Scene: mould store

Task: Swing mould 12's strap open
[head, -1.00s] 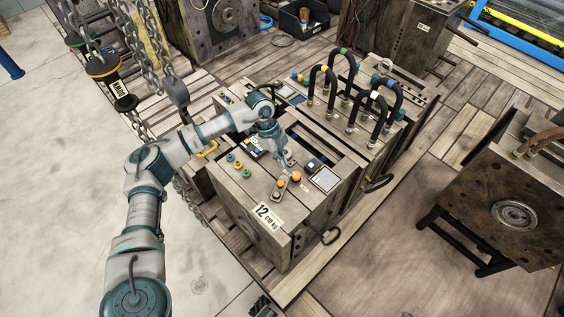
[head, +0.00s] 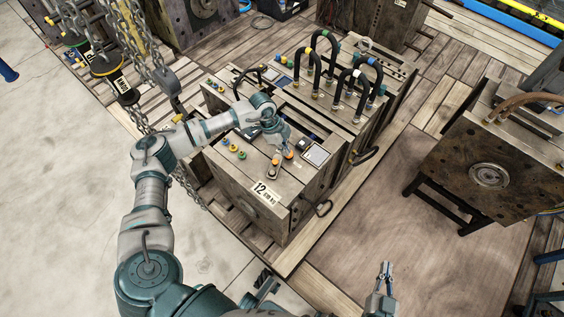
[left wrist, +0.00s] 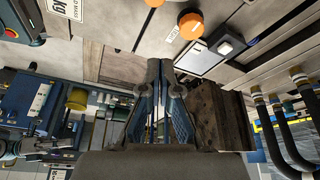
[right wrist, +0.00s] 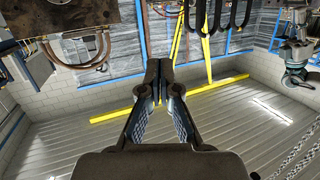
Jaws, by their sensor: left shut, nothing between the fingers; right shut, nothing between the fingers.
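Mould 12 (head: 240,192) is a pale block with a "12" label (head: 266,193) on its front edge. On its top, near that edge, are orange caps (head: 288,155) and a small grey strap-like piece (head: 272,173); its exact swing position is too small to tell. My left gripper (head: 284,149) is shut and empty, just above and behind the orange caps; contact cannot be told. In the left wrist view its shut fingertips (left wrist: 160,68) are below an orange cap (left wrist: 190,25) in the picture. My right gripper (head: 386,270) is shut and empty, over the floor to the right.
Several black hose loops (head: 330,60) stand on the mould behind. Chains (head: 137,90) hang at the left. A dark mould on a stand (head: 490,165) is at the right. Floor between is clear.

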